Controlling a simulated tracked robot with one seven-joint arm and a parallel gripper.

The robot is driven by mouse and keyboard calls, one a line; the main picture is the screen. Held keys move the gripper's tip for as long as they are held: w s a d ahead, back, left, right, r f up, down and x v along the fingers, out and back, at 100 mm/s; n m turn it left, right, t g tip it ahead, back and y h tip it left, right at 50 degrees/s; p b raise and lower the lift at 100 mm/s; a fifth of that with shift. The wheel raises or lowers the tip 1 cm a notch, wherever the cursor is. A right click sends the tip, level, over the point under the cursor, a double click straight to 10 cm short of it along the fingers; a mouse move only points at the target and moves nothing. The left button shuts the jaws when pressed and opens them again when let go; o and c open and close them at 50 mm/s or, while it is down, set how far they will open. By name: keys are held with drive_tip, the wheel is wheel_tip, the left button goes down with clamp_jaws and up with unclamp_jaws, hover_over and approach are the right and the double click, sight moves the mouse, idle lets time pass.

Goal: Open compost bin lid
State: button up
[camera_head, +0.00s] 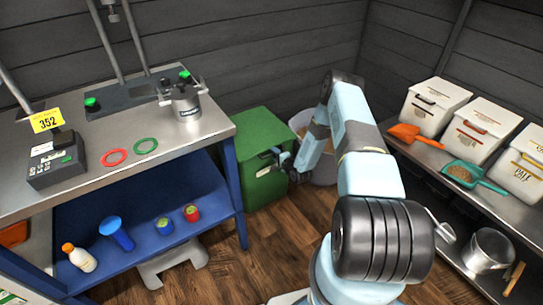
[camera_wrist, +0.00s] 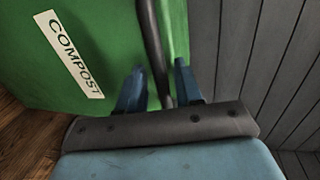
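The green compost bin (camera_head: 257,130) stands on the floor past the end of the workbench, its lid down. In the wrist view its green face (camera_wrist: 105,25) carries a white COMPOST label (camera_wrist: 75,52). A dark bar (camera_wrist: 152,45), which looks like a handle, runs across the bin there. My gripper (camera_head: 268,163) is at the bin's front right side. In the wrist view the two blue fingers of my gripper (camera_wrist: 159,85) stand apart on either side of the bar, with a visible gap on the right. Whether they touch the bar is hard to tell.
The workbench (camera_head: 205,128) with its blue lower shelf (camera_head: 140,255) is left of the bin. A grey bucket (camera_head: 323,165) stands right of the bin, partly behind my arm. A shelf (camera_head: 425,150) with white tubs is on the right. Wood floor lies open in between.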

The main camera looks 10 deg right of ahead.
clamp_jaws()
idle(0.4)
